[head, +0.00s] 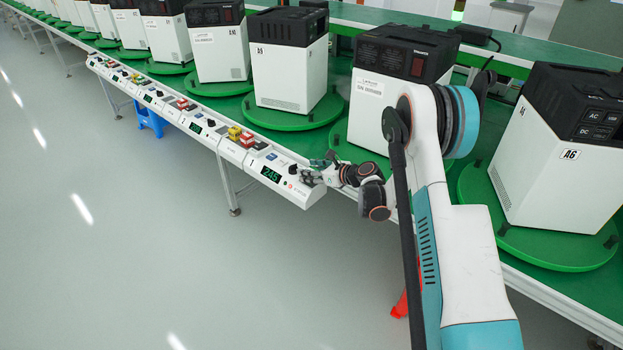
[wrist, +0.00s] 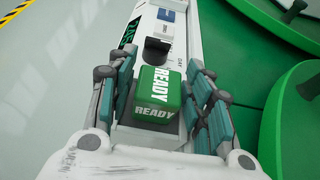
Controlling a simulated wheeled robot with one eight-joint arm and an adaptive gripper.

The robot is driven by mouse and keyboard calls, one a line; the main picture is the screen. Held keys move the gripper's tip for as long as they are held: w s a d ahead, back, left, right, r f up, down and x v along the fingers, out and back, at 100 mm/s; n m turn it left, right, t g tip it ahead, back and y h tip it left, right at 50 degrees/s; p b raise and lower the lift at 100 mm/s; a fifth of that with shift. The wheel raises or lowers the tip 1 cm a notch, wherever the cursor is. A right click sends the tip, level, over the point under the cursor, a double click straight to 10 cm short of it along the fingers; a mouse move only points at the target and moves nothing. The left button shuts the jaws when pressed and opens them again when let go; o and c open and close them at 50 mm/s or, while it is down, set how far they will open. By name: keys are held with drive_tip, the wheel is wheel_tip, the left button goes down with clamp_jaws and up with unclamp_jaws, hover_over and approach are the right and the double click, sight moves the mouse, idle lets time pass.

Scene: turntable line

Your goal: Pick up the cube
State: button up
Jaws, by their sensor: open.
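The cube (wrist: 158,98) is green with white READY lettering on its top and near side. In the wrist view it sits on the end of the white control panel strip (wrist: 190,25). My gripper (wrist: 160,80) is open, with one finger on each side of the cube and the cube between the pads. Narrow gaps seem to show on both sides; contact is hard to judge. In the head view my gripper (head: 318,174) is low over the near end of the panel strip (head: 290,191), and I cannot make out the cube there.
A dark knob or socket (wrist: 156,50) stands just beyond the cube. White and black boxes (head: 292,62) stand on green turntables (head: 292,118) along the conveyor (head: 385,20). Box A6 (head: 545,140) is right of my arm. Open floor (head: 120,240) lies left.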

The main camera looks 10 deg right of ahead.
drive_tip(key=c, duration=0.8)
drive_tip(key=shift+r, duration=0.15)
drive_tip(key=shift+c, duration=0.2)
